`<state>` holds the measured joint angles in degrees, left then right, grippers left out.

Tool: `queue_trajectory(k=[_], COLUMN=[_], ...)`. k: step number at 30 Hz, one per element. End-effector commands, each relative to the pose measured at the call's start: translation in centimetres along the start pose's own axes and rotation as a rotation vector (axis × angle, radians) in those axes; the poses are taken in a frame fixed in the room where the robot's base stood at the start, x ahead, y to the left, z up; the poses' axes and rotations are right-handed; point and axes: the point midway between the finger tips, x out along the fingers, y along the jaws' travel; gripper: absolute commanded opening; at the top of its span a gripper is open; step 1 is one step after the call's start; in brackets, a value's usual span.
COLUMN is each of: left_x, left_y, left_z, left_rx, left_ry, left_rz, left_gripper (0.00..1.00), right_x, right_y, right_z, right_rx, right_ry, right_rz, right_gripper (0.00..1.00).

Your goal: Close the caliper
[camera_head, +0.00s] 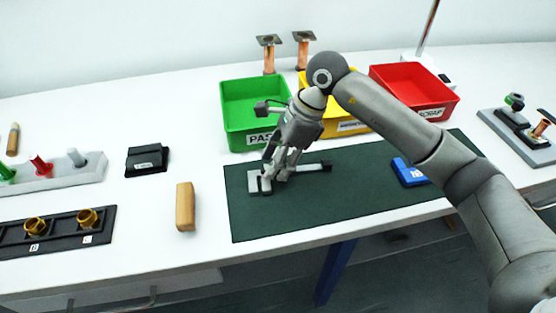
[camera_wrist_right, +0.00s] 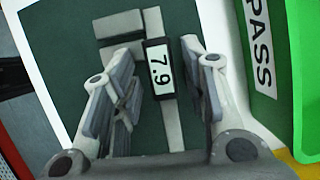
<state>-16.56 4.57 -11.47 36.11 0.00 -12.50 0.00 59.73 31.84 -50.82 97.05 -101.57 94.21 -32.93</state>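The caliper (camera_head: 310,169) lies on the dark green mat (camera_head: 370,195), its grey jaws at the left and its beam running right. In the right wrist view, its display (camera_wrist_right: 159,69) reads 7.9, and a narrow green gap shows between the two grey jaw pieces (camera_wrist_right: 118,23). My right gripper (camera_head: 275,172) is low over the jaw end and partly hides it. Its fingers (camera_wrist_right: 162,75) are apart, one on each side of the display part; I cannot tell whether either touches it. My left gripper is not in view.
Green (camera_head: 235,110), yellow (camera_head: 345,128) and red (camera_head: 420,95) bins stand behind the mat. A blue box (camera_head: 408,172) lies on the mat's right part. A wooden block (camera_head: 185,207) and a black box (camera_head: 147,160) are to the left. The mat's front middle is clear.

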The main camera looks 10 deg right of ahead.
Motion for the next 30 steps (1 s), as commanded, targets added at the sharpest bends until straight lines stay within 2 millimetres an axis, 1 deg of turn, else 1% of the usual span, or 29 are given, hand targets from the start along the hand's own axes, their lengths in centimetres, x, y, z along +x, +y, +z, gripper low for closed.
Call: queue_trajectory(k=[5, 9, 11, 14, 24, 27, 30], left_x=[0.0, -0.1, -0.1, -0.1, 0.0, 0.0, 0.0], left_y=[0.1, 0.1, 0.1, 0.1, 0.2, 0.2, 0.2], left_z=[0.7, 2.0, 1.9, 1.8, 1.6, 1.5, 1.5], left_rx=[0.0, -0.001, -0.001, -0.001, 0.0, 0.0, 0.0], left_ry=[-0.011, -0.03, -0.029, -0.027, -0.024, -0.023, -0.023], left_rz=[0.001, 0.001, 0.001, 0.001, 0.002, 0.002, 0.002], left_gripper=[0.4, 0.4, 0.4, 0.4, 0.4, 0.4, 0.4], right_x=[0.0, -0.1, -0.4, -1.6, -8.7, -10.3, -11.3], right_y=[0.0, 0.0, 0.0, -0.1, -0.1, -0.1, -0.1], right_z=[0.0, 0.0, 0.0, 0.0, 0.0, 0.0, 0.0], right_rx=[0.0, 0.0, 0.001, 0.001, 0.001, 0.001, 0.001], right_ry=[0.0, 0.0, 0.0, 0.0, 0.0, 0.0, 0.0], right_rz=[0.0, 0.0, -0.001, -0.003, -0.004, -0.003, -0.001], right_gripper=[0.45, 0.45, 0.45, 0.45, 0.45, 0.45, 0.45])
